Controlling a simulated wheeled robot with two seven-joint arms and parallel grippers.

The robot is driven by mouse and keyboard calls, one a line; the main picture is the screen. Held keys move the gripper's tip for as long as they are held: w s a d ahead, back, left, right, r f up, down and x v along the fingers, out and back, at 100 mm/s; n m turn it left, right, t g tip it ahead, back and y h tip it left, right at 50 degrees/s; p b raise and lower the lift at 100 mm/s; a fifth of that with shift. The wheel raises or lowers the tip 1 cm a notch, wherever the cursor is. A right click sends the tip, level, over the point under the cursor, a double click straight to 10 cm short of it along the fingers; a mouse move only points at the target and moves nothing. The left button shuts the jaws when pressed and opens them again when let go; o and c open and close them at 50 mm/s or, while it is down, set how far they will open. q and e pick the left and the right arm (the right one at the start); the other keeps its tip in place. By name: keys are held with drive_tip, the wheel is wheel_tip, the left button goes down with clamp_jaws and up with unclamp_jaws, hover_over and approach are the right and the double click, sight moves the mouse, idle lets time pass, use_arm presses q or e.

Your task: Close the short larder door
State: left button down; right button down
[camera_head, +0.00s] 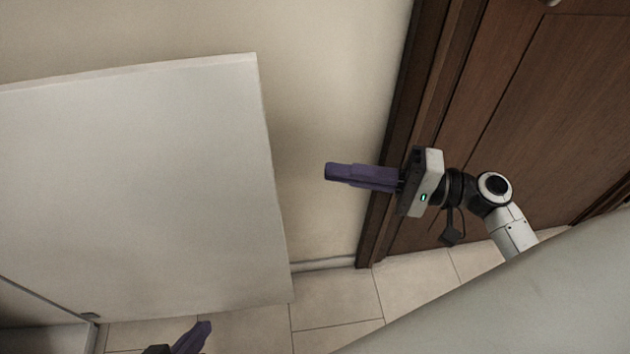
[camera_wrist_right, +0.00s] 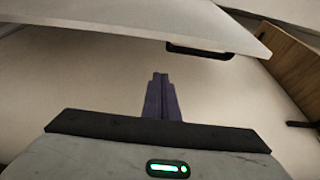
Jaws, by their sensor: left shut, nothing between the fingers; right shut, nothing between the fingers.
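The larder door (camera_head: 140,185) is a flat, pale panel standing open at the left of the head view. Its lower left corner is by a cabinet edge. In the right wrist view the panel (camera_wrist_right: 150,22) crosses the top, with a dark handle-like piece (camera_wrist_right: 200,51) at its edge. My right gripper (camera_head: 330,171) is shut and empty, to the right of the door's free edge, its purple fingers pointing left. Its fingers (camera_wrist_right: 160,76) appear apart from the panel. My left gripper (camera_head: 204,328) is shut at the bottom of the head view, below the door's lower edge and partly cut off.
A brown wooden door (camera_head: 545,110) with a dark frame (camera_head: 400,130) stands behind my right arm. A plain beige wall (camera_head: 325,90) lies between it and the larder door. Tiled floor (camera_head: 335,300) shows below. A wooden panel (camera_wrist_right: 285,65) is at the right of the wrist view.

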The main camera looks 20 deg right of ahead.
drive_tip(key=x, duration=1)
use_arm(q)
drive_tip(key=shift+d+f+b, duration=0.2)
drive_tip(key=shift+d+b, duration=0.1)
drive_tip(key=shift+b, duration=0.3)
use_arm(e)
drive_tip(key=s, duration=0.4)
drive_tip(key=shift+s+a, duration=0.1)
drive_tip(key=shift+a, duration=0.2)
use_arm(q)
drive_tip(key=shift+r, duration=0.1)
